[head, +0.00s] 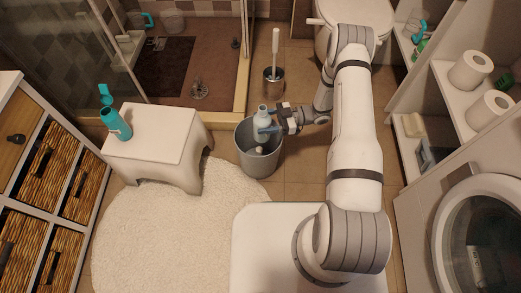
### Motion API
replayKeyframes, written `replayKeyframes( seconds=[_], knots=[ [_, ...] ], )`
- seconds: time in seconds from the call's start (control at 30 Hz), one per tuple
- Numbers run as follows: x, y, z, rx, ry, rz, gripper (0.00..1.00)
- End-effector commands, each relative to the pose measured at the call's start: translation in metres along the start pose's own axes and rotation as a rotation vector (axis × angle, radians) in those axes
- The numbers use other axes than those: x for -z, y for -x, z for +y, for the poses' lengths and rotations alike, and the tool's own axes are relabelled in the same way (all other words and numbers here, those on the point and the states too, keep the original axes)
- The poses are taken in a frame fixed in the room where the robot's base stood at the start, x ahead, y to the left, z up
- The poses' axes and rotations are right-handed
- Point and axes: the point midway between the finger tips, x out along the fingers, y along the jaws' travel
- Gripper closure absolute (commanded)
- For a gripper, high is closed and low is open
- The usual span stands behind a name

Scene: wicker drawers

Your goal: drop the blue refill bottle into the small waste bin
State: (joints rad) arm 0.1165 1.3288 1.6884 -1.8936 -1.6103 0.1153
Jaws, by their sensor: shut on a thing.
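My gripper (268,128) is shut on a pale blue bottle (263,116). It holds the bottle roughly upright over the mouth of the small grey waste bin (260,168), near the bin's back rim. The bottle's lower end appears to overlap the bin opening; I cannot tell how far down it reaches. A small pale object (259,150) shows inside the bin. The gripper fingers come in from the right and hide part of the bottle.
A white stool (155,135) with a teal bottle (115,124) stands left of the bin. A toilet brush holder (273,82) stands behind it. A round white rug (165,235) lies in front. Shelves and a washing machine (480,235) line the right.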

Motion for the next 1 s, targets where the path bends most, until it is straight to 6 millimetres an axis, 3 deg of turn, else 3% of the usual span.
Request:
replayKeyframes(
  seconds=[0.5,0.87,0.9,1.0],
  knots=[
    [-0.053,0.000,0.000,-0.001,-0.001,0.000,0.84],
    [-0.059,0.001,0.000,-0.001,0.000,0.000,0.84],
    [-0.059,0.001,0.000,-0.002,0.000,0.000,0.43],
    [-0.059,0.001,0.000,-0.002,0.000,0.000,0.35]
  ],
)
